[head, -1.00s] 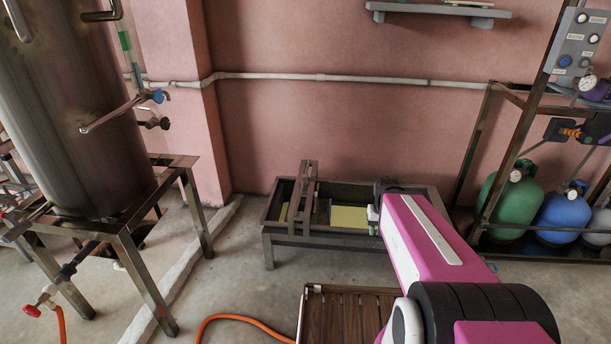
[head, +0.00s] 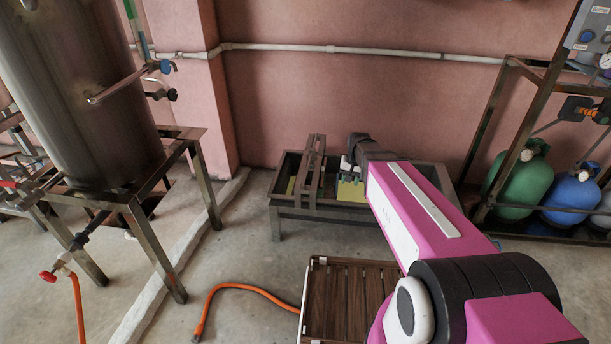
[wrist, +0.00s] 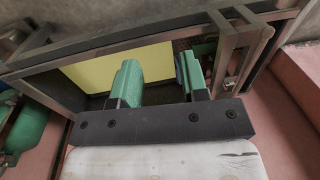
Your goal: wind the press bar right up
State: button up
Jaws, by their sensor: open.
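The press bar (head: 308,170) is a dark metal crosspiece on upright posts, spanning the left part of a low metal trough (head: 285,212). In the wrist view the bar (wrist: 226,50) stands at upper right, beside my fingers. I cannot make out a winding handle or how high the bar sits. My gripper (head: 350,184) points down over the trough, to the right of the bar. In the wrist view its two green fingers (wrist: 158,80) are apart, with nothing between them. A gap shows between the right finger and the bar's frame.
A pale yellow sheet (wrist: 120,68) lies in the trough. A steel tank (head: 80,90) on a stand is at left, green (head: 520,180) and blue (head: 570,197) cylinders at right. A slatted wooden tray (head: 345,300) and orange hose (head: 245,288) lie in front.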

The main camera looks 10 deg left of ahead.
jog(key=y, duration=0.1)
send_near(304, 179)
jog(key=r, duration=0.2)
jog(key=f, duration=0.3)
jog(key=a+f, duration=0.1)
jog(key=f, duration=0.6)
jog(key=shift+w+a+f, duration=0.1)
jog(key=shift+a+f, duration=0.2)
grip_shut()
